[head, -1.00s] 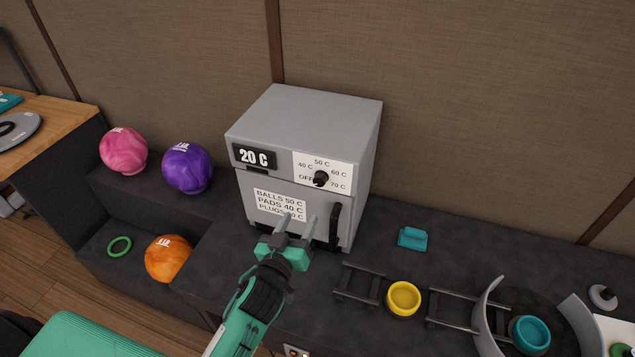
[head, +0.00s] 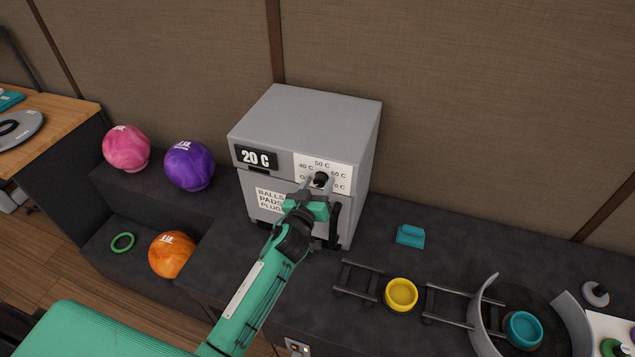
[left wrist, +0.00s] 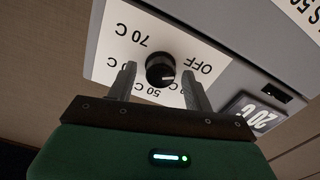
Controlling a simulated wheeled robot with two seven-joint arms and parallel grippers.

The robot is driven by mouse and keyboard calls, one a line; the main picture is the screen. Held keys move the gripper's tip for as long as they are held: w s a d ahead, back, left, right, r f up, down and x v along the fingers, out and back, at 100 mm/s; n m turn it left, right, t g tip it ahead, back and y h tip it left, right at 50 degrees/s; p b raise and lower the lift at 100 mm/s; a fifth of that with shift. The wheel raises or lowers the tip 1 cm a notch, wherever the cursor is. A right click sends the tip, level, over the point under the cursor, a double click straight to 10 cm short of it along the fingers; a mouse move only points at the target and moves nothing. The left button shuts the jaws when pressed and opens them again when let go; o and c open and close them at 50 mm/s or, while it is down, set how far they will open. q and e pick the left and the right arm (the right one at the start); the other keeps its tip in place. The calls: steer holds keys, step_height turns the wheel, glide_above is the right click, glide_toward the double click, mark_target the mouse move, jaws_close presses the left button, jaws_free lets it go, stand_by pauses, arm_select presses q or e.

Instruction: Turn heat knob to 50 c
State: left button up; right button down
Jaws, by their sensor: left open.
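The grey heater box (head: 308,118) stands on the dark counter, its display (head: 256,158) reading 20 C. The black heat knob (head: 320,179) sits on a white dial plate marked OFF, 40, 50, 60 and 70 C. It also shows in the left wrist view (left wrist: 160,69), where its pale pointer mark lies toward OFF. My left gripper (head: 317,186) is open in front of the knob. In the left wrist view its two fingers (left wrist: 158,85) stand on either side of the knob's lower part, with gaps; I cannot tell whether they reach its depth. My right gripper is not in view.
A door handle (head: 334,225) is just below my gripper. Pink (head: 127,148), purple (head: 189,165) and orange (head: 171,254) balls rest on the left.

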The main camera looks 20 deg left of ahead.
arm_select(q)
steer(key=shift+w, duration=0.15)
steer(key=shift+c, duration=0.2)
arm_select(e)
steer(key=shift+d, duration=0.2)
arm_select(q)
steer(key=c, duration=0.9)
steer(key=shift+c, duration=0.2)
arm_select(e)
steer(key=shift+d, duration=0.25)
